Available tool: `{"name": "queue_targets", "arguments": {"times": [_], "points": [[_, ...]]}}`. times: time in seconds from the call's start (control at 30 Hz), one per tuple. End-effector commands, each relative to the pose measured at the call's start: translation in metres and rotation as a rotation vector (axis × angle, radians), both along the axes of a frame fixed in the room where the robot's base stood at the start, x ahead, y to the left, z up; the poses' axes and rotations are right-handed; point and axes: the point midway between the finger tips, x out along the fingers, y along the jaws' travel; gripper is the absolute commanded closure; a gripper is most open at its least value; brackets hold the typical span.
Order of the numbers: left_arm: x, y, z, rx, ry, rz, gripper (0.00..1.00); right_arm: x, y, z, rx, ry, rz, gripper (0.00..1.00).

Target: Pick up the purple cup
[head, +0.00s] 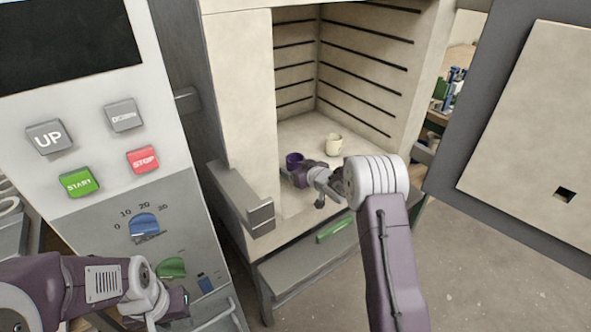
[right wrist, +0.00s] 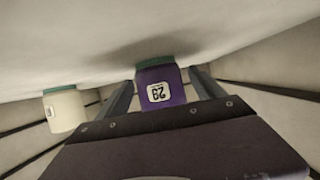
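The purple cup (head: 293,159) stands on the floor of the kiln-like chamber, near its left wall in the head view. In the right wrist view the purple cup (right wrist: 161,92) appears upside down, with a green rim and a white label reading 29. My right gripper (head: 296,175) reaches into the chamber at the cup. In the right wrist view its two fingers (right wrist: 161,84) are spread, one on each side of the cup; I cannot tell whether they touch it. My left gripper (head: 178,304) is low at left by the control panel; its fingers are unclear.
A cream cup (head: 333,144) stands deeper in the chamber; it also shows in the right wrist view (right wrist: 64,110). The chamber's left front wall (head: 245,90) is close to my right gripper. The open door (head: 530,120) is at right. The control panel (head: 110,120) stands at left.

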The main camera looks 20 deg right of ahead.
Motion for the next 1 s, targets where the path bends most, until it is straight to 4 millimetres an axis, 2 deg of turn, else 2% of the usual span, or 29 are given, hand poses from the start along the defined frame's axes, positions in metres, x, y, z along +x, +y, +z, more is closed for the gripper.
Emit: {"name": "queue_targets", "arguments": {"times": [0.03,0.23,0.53,0.67,0.77,0.8,1.0], "points": [[0.000,0.000,0.000,0.000,0.000,0.000,0.64,0.000,0.000,0.000,0.000,0.000,0.000,0.37],[0.000,0.000,0.000,0.000,0.000,0.000,0.64,0.000,0.000,0.000,0.000,0.000,0.000,0.93],[0.000,0.000,0.003,0.000,0.000,0.000,0.64,0.000,0.000,0.005,0.000,-0.002,0.000,0.95],[0.000,0.000,0.011,0.000,0.000,0.000,0.64,0.000,0.000,0.022,-0.001,-0.002,0.001,0.95],[0.000,0.000,0.020,0.000,0.000,0.000,0.64,0.000,0.000,0.043,0.000,-0.004,0.002,0.95],[0.000,0.000,0.024,0.000,0.000,0.000,0.64,0.000,-0.003,0.051,-0.001,-0.003,0.000,0.95],[0.000,0.000,0.050,0.000,0.000,0.000,0.64,0.003,-0.054,0.079,-0.002,-0.002,-0.006,0.95]]}}
